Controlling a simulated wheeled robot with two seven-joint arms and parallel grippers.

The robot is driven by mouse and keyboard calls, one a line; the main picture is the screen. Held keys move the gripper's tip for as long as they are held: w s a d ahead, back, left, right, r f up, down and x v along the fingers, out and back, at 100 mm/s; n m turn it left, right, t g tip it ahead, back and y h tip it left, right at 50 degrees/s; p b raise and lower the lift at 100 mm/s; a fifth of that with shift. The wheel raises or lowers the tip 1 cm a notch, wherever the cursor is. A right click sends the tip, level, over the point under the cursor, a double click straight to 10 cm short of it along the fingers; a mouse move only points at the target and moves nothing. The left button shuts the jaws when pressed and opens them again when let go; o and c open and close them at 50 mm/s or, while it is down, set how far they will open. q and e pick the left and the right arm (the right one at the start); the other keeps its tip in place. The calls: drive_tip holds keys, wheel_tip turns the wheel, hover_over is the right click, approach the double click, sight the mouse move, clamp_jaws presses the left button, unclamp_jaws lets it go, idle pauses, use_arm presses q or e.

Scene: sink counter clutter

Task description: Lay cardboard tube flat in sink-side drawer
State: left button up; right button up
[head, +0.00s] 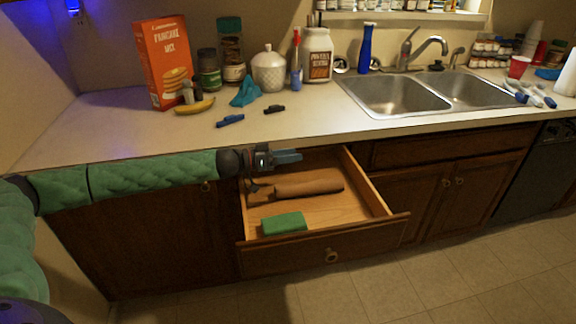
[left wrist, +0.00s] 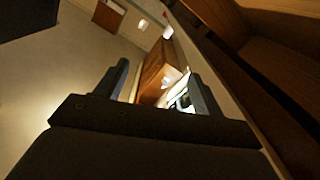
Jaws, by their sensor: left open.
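The brown cardboard tube (head: 308,188) lies flat in the open wooden drawer (head: 350,203), running left to right across its middle. A green block, perhaps a sponge (head: 284,223), lies in front of it near the drawer's front panel. My left gripper (head: 290,156) is open and empty at the drawer's back left corner, above and behind the tube, apart from it. In the left wrist view its two fingers (left wrist: 160,90) stand wide apart with nothing between them. A dark item (head: 256,188) shows at the tube's left end; I cannot tell what it is. My right gripper is out of view.
The counter (head: 310,112) edge runs just behind the drawer. On it stand a pancake mix box (head: 163,62), several jars, a banana (head: 194,107), blue and black clips, and a double sink (head: 430,92). The floor before the drawer is clear.

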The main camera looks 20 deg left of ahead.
use_arm(q)
drive_tip(key=s+d+r, duration=0.2)
drive_tip(key=d+r, duration=0.4)
drive_tip(key=d, duration=0.5)
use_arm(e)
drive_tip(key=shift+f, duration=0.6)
use_arm(q)
drive_tip(key=shift+d+r, duration=0.1)
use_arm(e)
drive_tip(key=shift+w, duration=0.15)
